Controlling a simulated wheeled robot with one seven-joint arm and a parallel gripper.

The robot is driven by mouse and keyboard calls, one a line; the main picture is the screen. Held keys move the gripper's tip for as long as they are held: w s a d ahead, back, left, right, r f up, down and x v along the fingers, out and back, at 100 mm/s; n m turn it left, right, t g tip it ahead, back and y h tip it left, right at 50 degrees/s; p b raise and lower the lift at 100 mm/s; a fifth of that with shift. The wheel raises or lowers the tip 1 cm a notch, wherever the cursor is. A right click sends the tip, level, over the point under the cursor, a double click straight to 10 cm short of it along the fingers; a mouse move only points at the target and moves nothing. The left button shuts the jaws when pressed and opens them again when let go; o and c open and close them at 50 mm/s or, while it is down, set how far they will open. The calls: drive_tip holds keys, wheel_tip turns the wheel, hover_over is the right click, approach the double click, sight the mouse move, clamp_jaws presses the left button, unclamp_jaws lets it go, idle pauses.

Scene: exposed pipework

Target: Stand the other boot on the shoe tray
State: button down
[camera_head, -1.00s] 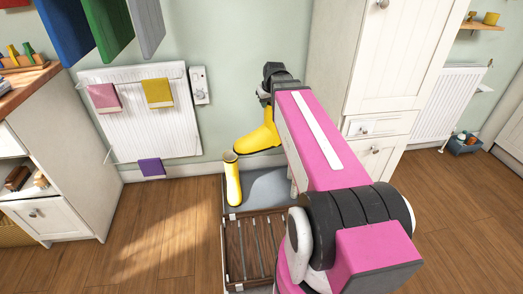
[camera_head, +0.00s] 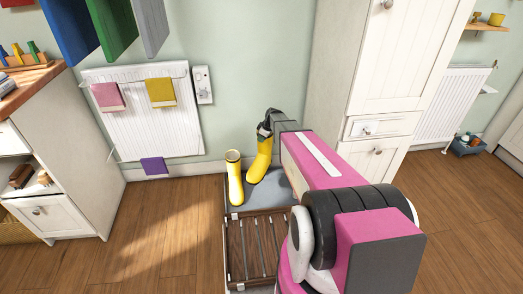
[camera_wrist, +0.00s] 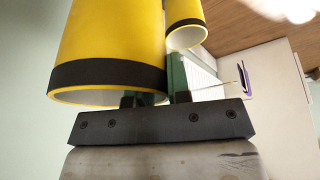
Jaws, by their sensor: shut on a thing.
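One yellow boot (camera_head: 234,180) stands upright on the left part of the grey shoe tray (camera_head: 272,192). My gripper (camera_head: 264,130) is shut on the top edge of the other yellow boot (camera_head: 260,160), which is nearly upright just right of the first, over the tray. I cannot tell whether its sole touches the tray. In the wrist view my gripper (camera_wrist: 158,98) is at the black-banded rim of the held boot (camera_wrist: 110,45); the standing boot (camera_wrist: 186,28) shows smaller beside it. My arm hides the tray's right part.
A dark slatted rack (camera_head: 258,245) lies in front of the tray. A white radiator (camera_head: 145,115) with cloths hangs on the wall at left. A tall white cupboard (camera_head: 335,75) stands close at right. The wooden floor (camera_head: 155,225) at left is clear.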

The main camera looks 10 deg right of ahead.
sight(268, 147)
drive_tip(key=shift+n+g, duration=0.3)
drive_tip(key=shift+n, duration=0.6)
drive_tip(key=f, duration=0.3)
drive_tip(key=w+f, duration=0.1)
drive_tip(key=f, duration=0.4)
drive_tip(key=shift+w+f, duration=0.35)
drive_tip(key=shift+f, duration=4.4)
drive_tip(key=c, duration=1)
unclamp_jaws()
drive_tip(key=v, duration=1)
drive_tip(key=shift+s+d+r, duration=0.15)
drive_tip(key=shift+d+r, duration=0.1)
drive_tip(key=shift+r, duration=0.05)
drive_tip(key=s+a+r+m+g+h, duration=0.1)
drive_tip(key=s+r+m, duration=0.5)
drive_tip(key=s, duration=0.9)
drive_tip(key=s+a+r+m+h, duration=0.1)
drive_tip(key=s+r+m+h, duration=0.1)
drive_tip(key=s+r+m, duration=0.5)
drive_tip(key=s+r, duration=0.6)
drive_tip(key=s, duration=0.2)
drive_tip(key=shift+s+r+g, duration=0.2)
drive_tip(key=shift+s+g, duration=0.15)
drive_tip(key=shift+g, duration=0.05)
